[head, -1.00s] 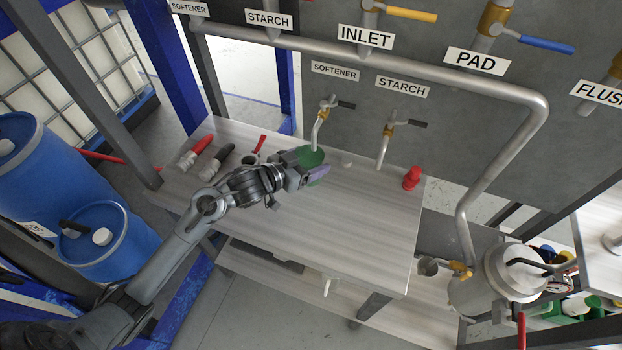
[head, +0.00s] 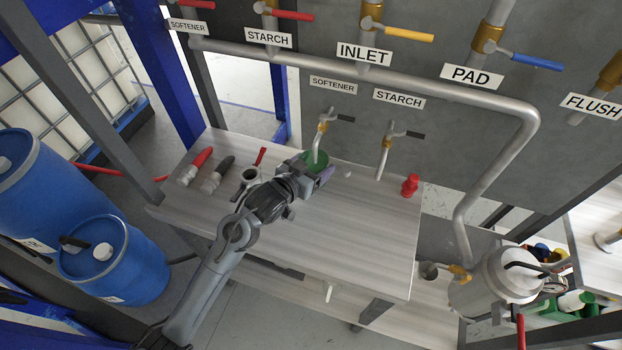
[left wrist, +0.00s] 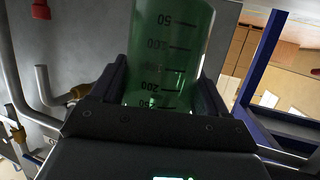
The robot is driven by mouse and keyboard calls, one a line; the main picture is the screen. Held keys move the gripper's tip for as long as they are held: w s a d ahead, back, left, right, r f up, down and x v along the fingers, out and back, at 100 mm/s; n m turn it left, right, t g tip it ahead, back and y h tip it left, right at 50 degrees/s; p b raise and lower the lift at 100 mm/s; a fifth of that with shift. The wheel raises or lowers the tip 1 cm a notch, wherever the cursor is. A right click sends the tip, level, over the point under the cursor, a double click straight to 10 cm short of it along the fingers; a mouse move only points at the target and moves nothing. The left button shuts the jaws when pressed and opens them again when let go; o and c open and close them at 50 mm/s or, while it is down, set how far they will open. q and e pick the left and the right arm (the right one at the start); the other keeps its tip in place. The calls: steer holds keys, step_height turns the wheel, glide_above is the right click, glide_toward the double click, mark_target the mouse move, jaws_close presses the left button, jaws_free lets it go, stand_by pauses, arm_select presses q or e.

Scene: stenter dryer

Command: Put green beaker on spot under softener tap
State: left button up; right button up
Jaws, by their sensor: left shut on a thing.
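The green beaker (head: 316,159) is below the small softener tap (head: 320,138) on the grey panel, at the back of the table. The tap's spout end is at the beaker's mouth in the head view. My left gripper (head: 318,173) is shut on the beaker. In the left wrist view the beaker (left wrist: 170,50) stands between the two fingers, with its graduation marks showing. The gripper hides the beaker's base, so I cannot tell whether it touches the table. The spot under the tap is hidden. My right gripper is not in view.
The starch tap (head: 384,150) hangs to the right, and a red object (head: 410,185) stands near the table's right edge. The front of the wooden table (head: 350,240) is clear.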

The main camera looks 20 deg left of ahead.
arm_select(q)
steer(key=shift+f+b, duration=0.35)
steer(key=shift+f, duration=2.1)
steer(key=shift+f, duration=0.1)
steer(key=o, duration=1.1)
steer(key=shift+f, duration=0.1)
steer(key=shift+r, duration=0.25)
steer(key=shift+s+a+r, duration=0.1)
steer(key=shift+s+a, duration=0.05)
steer(key=shift+s, duration=0.25)
steer(key=p+v, duration=0.1)
steer(key=v, duration=1)
steer(key=shift+s, duration=0.1)
